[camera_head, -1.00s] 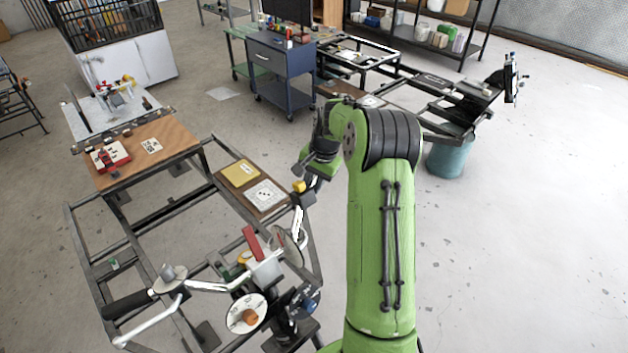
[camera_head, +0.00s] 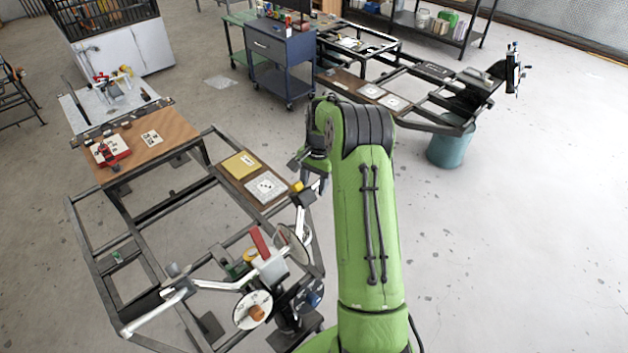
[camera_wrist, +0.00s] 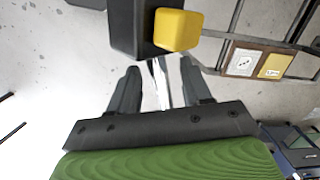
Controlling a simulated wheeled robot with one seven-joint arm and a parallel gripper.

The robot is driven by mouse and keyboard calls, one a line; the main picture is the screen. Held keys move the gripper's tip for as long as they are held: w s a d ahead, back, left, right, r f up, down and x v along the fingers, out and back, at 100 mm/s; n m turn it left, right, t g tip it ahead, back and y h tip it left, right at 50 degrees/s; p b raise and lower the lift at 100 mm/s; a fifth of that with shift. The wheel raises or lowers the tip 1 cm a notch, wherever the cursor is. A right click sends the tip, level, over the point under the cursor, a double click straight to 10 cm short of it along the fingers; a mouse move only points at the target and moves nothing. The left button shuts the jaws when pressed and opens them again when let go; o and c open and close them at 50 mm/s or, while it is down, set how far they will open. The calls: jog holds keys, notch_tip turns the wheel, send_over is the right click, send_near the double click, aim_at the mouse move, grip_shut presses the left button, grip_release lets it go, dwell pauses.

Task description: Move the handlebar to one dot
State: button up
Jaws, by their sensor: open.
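The handlebar (camera_head: 216,285) is a pale metal bar with levers, mounted at the near end of a dark metal frame at the lower left. Its far end carries a yellow block (camera_head: 297,187), also in the wrist view (camera_wrist: 178,30) beside a black block. My gripper (camera_wrist: 160,88) is open near that far end. A pale bar shows between its fingers in the wrist view; I cannot tell whether it lies within their reach. A white card with dark dot-like marks (camera_head: 266,188) lies on a brown board; it also shows in the wrist view (camera_wrist: 243,62).
A yellow card (camera_head: 240,164) lies next to the white card. A brown table (camera_head: 172,137) with a red device stands at the left. More white cards (camera_head: 394,102) lie on another frame beyond my arm, near a teal bin (camera_head: 450,148). Floor at the right is clear.

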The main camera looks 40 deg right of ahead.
notch_tip(320, 180, up, 16)
jog(key=d, duration=0.1)
jog(key=shift+d+p, duration=0.35)
jog(key=shift+f, duration=0.15)
